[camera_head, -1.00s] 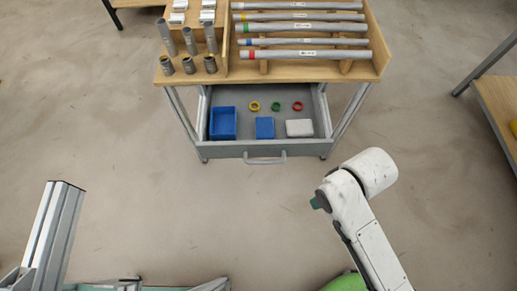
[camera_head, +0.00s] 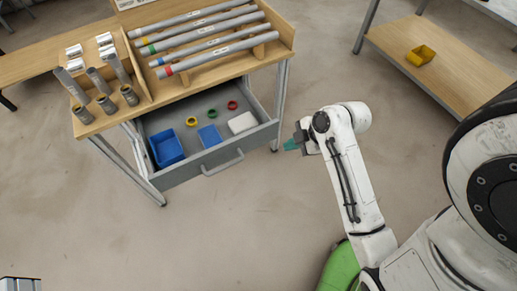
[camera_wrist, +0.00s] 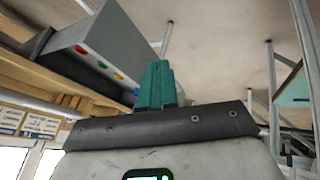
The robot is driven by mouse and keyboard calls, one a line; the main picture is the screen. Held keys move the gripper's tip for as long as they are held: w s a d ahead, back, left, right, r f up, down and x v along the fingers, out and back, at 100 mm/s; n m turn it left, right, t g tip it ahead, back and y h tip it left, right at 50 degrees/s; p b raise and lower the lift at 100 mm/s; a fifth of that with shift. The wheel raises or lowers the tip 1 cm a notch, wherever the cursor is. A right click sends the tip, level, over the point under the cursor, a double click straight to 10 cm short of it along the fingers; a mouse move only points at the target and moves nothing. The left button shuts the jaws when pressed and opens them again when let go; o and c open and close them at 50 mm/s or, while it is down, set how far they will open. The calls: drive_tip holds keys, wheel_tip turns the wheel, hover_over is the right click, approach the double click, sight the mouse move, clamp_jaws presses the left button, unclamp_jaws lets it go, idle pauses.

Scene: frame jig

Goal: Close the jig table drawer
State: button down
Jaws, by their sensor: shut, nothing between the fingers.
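The jig table drawer (camera_head: 182,172) is pulled open under the wooden table top (camera_head: 180,78). Its grey front faces me and carries a light grey bar handle (camera_head: 223,164). Inside lie a blue bin (camera_head: 166,148), a blue block (camera_head: 209,136), a white block (camera_head: 242,122) and yellow, green and red rings. My gripper (camera_head: 291,145) has teal fingers, shut and empty, to the right of the drawer and apart from the handle. In the wrist view the teal fingers (camera_wrist: 156,87) show together, with the drawer (camera_wrist: 105,45) beyond them at upper left.
Several grey tubes (camera_head: 215,49) with coloured bands lie on the table top, beside short upright tubes (camera_head: 103,86). A wooden shelf (camera_head: 440,65) with a yellow bin (camera_head: 420,55) stands at the upper right. The floor in front of the drawer is clear.

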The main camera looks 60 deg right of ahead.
drive_tip(key=d+n, duration=0.1)
approach(259, 142)
wheel_tip(259, 142, down, 4)
drive_tip(key=w+a, duration=0.1)
drive_tip(key=a, duration=0.1)
drive_tip(key=shift+w+d+f+t, duration=0.15)
drive_tip(key=shift+w+d+t, duration=0.1)
drive_tip(key=shift+w, duration=0.1)
drive_tip(key=shift+w+d+f+t, duration=0.15)
drive_tip(key=shift+w+d+f, duration=0.05)
drive_tip(key=shift+w+d, duration=0.15)
drive_tip(key=shift+w+d, duration=0.1)
drive_tip(key=shift+w, duration=0.15)
drive_tip(key=w+d+b, duration=0.4)
drive_tip(key=w, duration=0.2)
drive_tip(key=w+d+b, duration=0.4)
drive_tip(key=w, duration=0.3)
drive_tip(key=w+d+b, duration=0.3)
drive_tip(key=w+d, duration=0.2)
drive_tip(key=w, duration=0.1)
drive_tip(key=shift+w+d+f+b, duration=0.1)
drive_tip(key=shift+w+b, duration=0.25)
drive_tip(key=shift+b, duration=0.05)
drive_tip(key=shift+w+d, duration=0.25)
drive_tip(key=shift+w, duration=0.15)
drive_tip(key=shift+w+r, duration=0.1)
drive_tip(key=shift+r, duration=0.1)
